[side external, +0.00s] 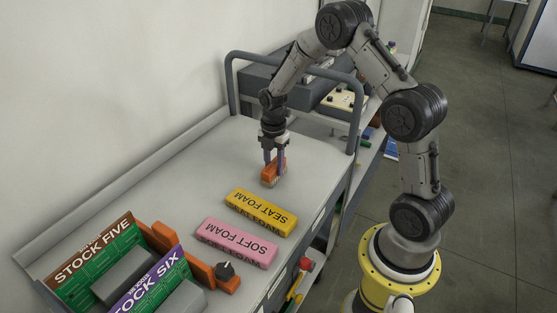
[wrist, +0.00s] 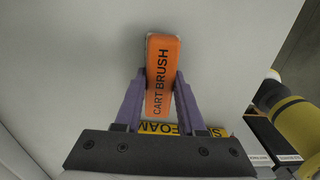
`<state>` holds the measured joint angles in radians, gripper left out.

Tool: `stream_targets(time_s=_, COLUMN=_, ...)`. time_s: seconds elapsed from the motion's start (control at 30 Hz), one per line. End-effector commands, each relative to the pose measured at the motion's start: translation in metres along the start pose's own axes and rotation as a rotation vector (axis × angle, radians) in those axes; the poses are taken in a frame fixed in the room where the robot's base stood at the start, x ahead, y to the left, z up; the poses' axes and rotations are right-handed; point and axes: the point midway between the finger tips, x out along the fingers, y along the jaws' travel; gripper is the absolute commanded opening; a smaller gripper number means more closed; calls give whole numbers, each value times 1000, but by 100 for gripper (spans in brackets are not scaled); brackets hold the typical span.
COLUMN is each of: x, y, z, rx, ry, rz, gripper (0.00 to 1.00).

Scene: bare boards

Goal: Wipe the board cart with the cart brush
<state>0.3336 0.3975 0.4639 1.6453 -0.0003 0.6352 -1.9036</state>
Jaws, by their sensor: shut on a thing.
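The orange cart brush (side external: 269,175) is between the fingers of my gripper (side external: 275,161) over the far part of the cart top. In the wrist view the brush (wrist: 164,62) shows its label CART BRUSH, with a purple finger on each side. My gripper (wrist: 153,93) is shut on it in that view. The brush is at or very near the surface; I cannot tell if it touches. The board cart (side external: 180,168) has a light grey top with a raised edge along the wall.
A yellow SEAT FOAM block (side external: 261,212) and a pink SOFT FOAM block (side external: 236,242) lie nearer the camera. STOCK FIVE (side external: 95,262) and STOCK SIX (side external: 150,284) boards stand in an orange holder at the front left. A grey rail (side external: 232,85) rises at the far end. The cart top's left middle is clear.

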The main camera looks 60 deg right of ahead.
Motion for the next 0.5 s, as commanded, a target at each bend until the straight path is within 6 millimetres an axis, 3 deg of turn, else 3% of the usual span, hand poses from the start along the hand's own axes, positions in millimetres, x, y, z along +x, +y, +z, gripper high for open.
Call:
stream_targets(time_s=0.1, x=-4, y=0, z=-4, rx=0, ry=1, rz=-1, gripper=0)
stream_targets(time_s=0.17, x=-22, y=1, z=-4, rx=0, ry=-2, rz=5, gripper=0)
stream_targets(time_s=0.5, x=-52, y=0, z=-3, rx=0, ry=-1, rz=3, gripper=0)
